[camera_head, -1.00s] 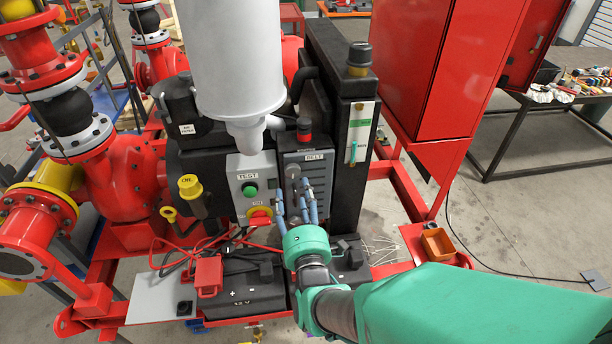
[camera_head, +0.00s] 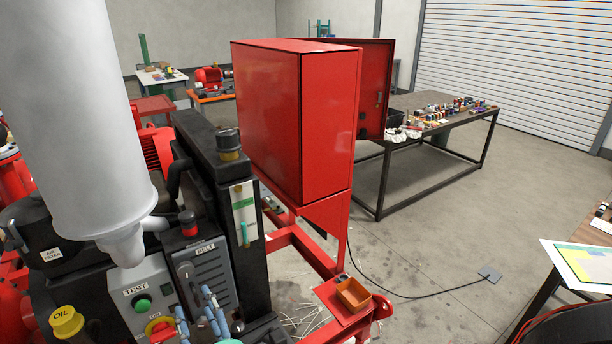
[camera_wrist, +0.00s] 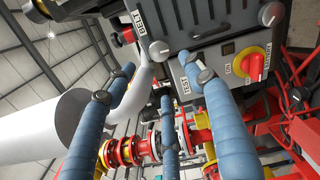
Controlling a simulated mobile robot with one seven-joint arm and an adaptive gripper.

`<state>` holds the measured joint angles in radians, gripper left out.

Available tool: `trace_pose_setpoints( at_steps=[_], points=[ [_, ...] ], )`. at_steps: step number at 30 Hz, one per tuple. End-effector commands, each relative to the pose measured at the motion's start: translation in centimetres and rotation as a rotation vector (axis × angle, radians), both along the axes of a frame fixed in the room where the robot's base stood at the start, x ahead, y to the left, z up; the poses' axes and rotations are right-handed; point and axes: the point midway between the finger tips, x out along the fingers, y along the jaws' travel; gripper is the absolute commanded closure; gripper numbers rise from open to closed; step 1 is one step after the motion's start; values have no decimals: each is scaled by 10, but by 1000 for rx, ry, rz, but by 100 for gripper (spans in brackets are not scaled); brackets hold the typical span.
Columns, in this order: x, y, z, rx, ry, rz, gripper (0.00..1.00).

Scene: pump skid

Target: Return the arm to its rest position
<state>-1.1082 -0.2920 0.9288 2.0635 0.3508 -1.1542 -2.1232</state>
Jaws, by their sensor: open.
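My gripper (camera_wrist: 158,78) shows in the wrist view as long blue fingers with grey joints. The fingers are spread apart with nothing between them. In the head view only the blue fingers of my gripper (camera_head: 205,316) show at the bottom edge, in front of the pump skid's control boxes. The grey TEST box (camera_head: 143,297) and the dark BELT panel (camera_head: 203,270) are close behind the fingers in that view. I cannot tell the exact gap. Most of my arm is outside the head view.
A grey cylinder (camera_head: 75,120) and a black upright panel (camera_head: 240,215) stand beside the controls. A red cabinet (camera_head: 300,120) with an open door stands behind. An orange bin (camera_head: 353,294) sits on the red frame. A workbench (camera_head: 440,105) is farther back. Floor at right is mostly clear.

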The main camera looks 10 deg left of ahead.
Motion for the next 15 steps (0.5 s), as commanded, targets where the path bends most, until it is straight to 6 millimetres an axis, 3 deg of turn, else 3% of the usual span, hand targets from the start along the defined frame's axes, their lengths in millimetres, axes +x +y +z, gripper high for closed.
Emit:
trace_pose_setpoints(
  at_steps=[8, 15],
  points=[
    [20, -12, 10, 36, 89, -25, 47],
    [64, -52, 31, 134, 325, -98, 47]
  ],
)
